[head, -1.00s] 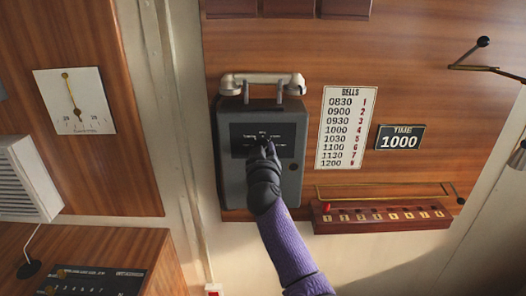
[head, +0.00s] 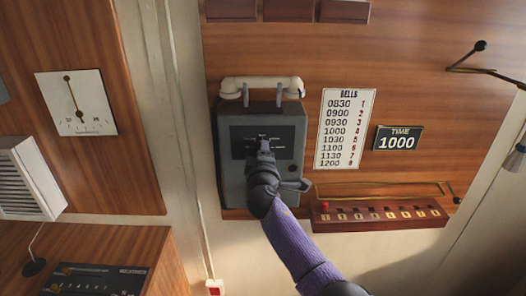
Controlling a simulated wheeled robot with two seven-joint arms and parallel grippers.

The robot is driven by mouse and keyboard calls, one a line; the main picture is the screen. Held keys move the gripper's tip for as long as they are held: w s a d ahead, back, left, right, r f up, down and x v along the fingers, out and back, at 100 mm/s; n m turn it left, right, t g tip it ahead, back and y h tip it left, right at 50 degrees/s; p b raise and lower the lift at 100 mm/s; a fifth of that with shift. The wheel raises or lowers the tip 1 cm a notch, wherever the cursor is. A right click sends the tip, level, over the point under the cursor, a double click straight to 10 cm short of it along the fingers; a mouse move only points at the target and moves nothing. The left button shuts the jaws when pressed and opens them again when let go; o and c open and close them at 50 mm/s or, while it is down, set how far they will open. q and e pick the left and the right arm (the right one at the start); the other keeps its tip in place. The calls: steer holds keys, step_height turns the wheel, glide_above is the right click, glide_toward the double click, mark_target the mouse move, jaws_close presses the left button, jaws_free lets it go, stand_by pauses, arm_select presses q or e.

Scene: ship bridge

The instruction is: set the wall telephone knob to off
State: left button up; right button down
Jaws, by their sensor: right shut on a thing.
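The wall telephone (head: 233,178) is a grey box on the wood panel with a white handset (head: 262,84) lying in its cradle on top. A dark label plate (head: 240,141) with small lettering, too blurred to read, is on its front. My right gripper (head: 263,148) is at the middle of this plate, shut on the knob. The gripper hides the knob, so its setting cannot be read. My purple-sleeved right arm reaches up from below. My left gripper is not in view.
A bells list (head: 346,130) and a time plate (head: 398,138) are on the panel to the right. A red wooden rack (head: 380,213) with a brass rail juts out at lower right. A clinometer (head: 76,103) hangs at left.

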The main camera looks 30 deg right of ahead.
steer(key=shift+n+p, duration=2.55)
steer(key=shift+n, duration=4.85)
steer(key=shift+f, duration=0.1)
steer(key=shift+c, duration=1.1)
jaws_free()
